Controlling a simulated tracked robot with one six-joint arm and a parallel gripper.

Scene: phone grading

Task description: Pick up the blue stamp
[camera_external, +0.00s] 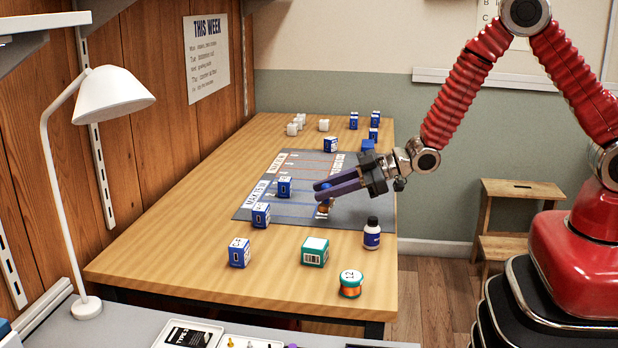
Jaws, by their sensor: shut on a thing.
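My gripper (319,190) comes in from the right with its two purple fingers pointing left over the grey mat. It is shut on the blue stamp (326,186). The stamp's blue top shows between the fingers, and an orange-brown part with a pale patch shows below them. The fingers hide much of its middle. I cannot tell whether its base touches the mat.
The grey printed mat (262,206) lies on the wooden table (190,232). A blue box (284,187) is left of my gripper. A dark bottle (372,234), a green box (315,252) and an orange-green spool (350,284) stand nearer the front. Several small boxes stand behind.

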